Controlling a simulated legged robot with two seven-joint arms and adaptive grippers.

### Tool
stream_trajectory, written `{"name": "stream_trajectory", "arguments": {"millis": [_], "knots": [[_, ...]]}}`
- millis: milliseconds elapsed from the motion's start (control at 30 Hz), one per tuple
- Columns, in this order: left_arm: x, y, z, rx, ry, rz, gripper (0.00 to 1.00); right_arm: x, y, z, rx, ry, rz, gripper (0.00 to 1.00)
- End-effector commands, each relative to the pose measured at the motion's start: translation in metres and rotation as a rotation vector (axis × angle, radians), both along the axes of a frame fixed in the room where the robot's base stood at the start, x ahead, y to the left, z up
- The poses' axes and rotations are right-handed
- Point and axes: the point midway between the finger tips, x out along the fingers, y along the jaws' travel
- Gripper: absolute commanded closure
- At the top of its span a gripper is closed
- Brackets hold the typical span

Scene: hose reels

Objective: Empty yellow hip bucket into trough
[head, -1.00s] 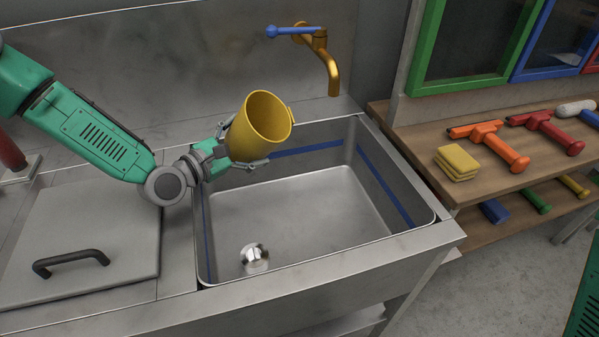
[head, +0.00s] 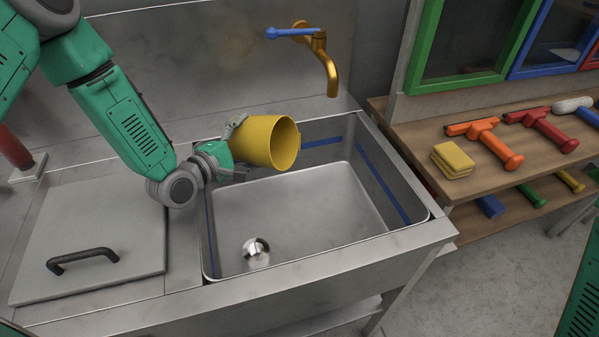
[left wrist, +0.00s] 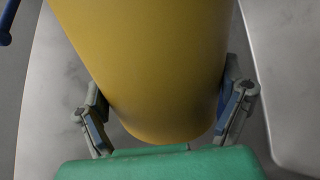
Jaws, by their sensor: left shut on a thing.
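The yellow bucket (head: 268,141) is held in my left gripper (head: 238,148) above the back left part of the steel trough (head: 300,262). The bucket lies nearly on its side, with its open mouth facing right. In the left wrist view, both fingers (left wrist: 167,115) are closed against the sides of the yellow bucket (left wrist: 150,60). No water shows in the bucket's mouth or pouring out. The trough floor looks bare apart from a round metal drain at the front left. My right gripper is not in view.
A brass tap (head: 328,66) with a blue lever stands at the back. A steel lid (head: 100,225) with a black handle lies left of the trough.

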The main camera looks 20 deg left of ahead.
Motion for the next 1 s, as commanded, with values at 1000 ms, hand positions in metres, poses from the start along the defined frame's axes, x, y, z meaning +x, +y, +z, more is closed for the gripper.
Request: {"name": "stream_trajectory", "arguments": {"millis": [1000], "knots": [[-0.004, -0.016, 0.023, 0.180, -0.052, 0.000, 0.47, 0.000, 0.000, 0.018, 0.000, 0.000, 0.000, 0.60]]}}
